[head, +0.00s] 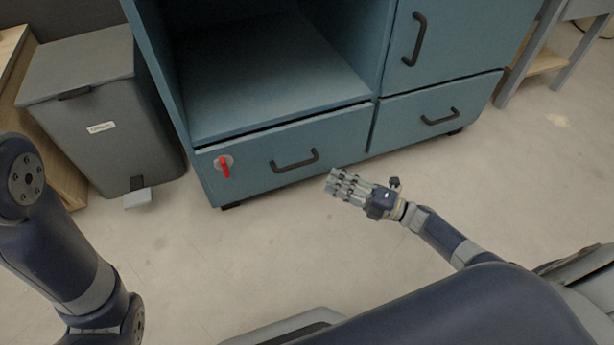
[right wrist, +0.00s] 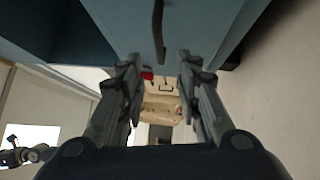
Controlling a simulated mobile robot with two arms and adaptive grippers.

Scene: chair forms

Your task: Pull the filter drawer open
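A teal cabinet has two low drawers side by side, both closed. The left drawer (head: 248,160) has a dark bar handle (head: 295,161) and a red latch-like piece on a round plate (head: 224,165). The right drawer (head: 405,119) has a similar handle (head: 440,117). No label tells which is the filter drawer. My right gripper (head: 333,182) is just right of and in front of the left drawer's handle, apart from it. In the right wrist view its fingers (right wrist: 160,62) are spread and empty, with a dark handle (right wrist: 158,28) ahead of the gap. My left gripper is out of view.
A grey pedal bin (head: 100,100) stands left of the cabinet. An open shelf (head: 265,90) is above the left drawer, and a door with a handle (head: 415,40) is above the right drawer. The floor in front of the drawers is clear except for my arm.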

